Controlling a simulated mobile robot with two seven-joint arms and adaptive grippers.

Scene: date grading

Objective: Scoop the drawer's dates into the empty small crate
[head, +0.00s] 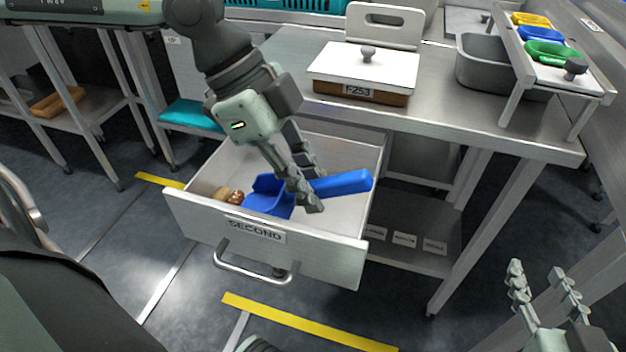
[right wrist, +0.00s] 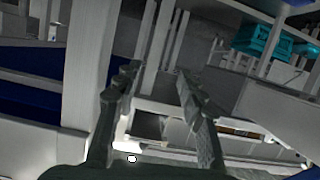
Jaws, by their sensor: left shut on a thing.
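The open drawer (head: 190,214), labelled "SECOND", holds a blue scoop (head: 346,184). Its handle points right and its bowl lies to the left. A few brown dates (head: 236,197) sit at the drawer's left front, beside the scoop's bowl. My left gripper (head: 313,190) reaches down into the drawer and is shut on the scoop, where the handle meets the bowl. Its fingers hide part of the scoop. My right gripper (head: 545,283) is open and empty at the lower right; its spread fingers also show in the right wrist view (right wrist: 155,85). I cannot tell which container is the empty small crate.
Teal crates (head: 283,4) are at the back.

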